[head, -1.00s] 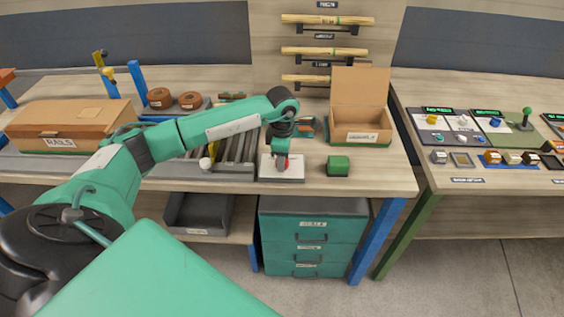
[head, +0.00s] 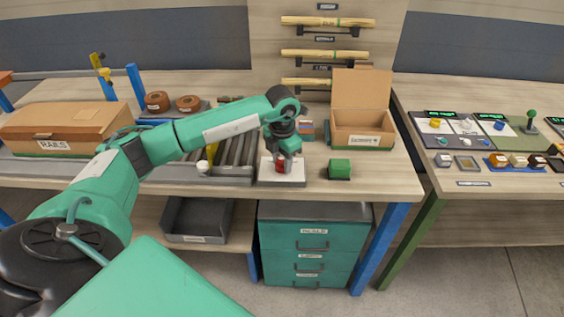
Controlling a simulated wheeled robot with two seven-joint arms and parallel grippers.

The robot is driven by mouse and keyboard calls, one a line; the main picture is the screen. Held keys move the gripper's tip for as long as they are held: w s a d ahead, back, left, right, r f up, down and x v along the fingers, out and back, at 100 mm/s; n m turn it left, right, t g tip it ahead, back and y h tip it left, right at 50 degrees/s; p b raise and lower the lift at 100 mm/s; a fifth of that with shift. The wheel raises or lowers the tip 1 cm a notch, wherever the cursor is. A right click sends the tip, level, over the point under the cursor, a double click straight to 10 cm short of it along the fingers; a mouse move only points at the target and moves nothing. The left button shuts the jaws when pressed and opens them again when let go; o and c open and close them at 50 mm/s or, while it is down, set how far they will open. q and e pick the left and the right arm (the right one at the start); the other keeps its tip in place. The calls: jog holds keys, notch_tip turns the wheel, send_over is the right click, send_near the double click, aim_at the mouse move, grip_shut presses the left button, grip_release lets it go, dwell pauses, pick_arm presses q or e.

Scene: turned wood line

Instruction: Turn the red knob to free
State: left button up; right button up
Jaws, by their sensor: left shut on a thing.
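The red knob (head: 281,167) sits on a white plate (head: 268,180) near the front edge of the bench. My left gripper (head: 284,164) reaches down over the plate and is shut on the red knob. The fingers hide part of the knob, and I cannot read any marks for its positions. My right gripper does not show.
A green block (head: 340,168) stands right of the plate, with an open cardboard box (head: 362,128) behind it. A roller conveyor (head: 232,155) lies to the left, near a closed box marked RAILS (head: 60,130). A second table (head: 470,178) with controls stands at right.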

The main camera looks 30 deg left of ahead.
aim_at(282, 161)
pick_arm(q)
jog(key=shift+n, duration=0.3)
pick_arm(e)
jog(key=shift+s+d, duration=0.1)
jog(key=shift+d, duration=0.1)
pick_arm(q)
jog(key=shift+r, duration=0.1)
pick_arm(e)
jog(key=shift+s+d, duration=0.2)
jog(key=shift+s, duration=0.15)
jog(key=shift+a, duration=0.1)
pick_arm(q)
jog(key=o, duration=1)
notch_tip(282, 161, up, 14)
jog(key=b, duration=0.2)
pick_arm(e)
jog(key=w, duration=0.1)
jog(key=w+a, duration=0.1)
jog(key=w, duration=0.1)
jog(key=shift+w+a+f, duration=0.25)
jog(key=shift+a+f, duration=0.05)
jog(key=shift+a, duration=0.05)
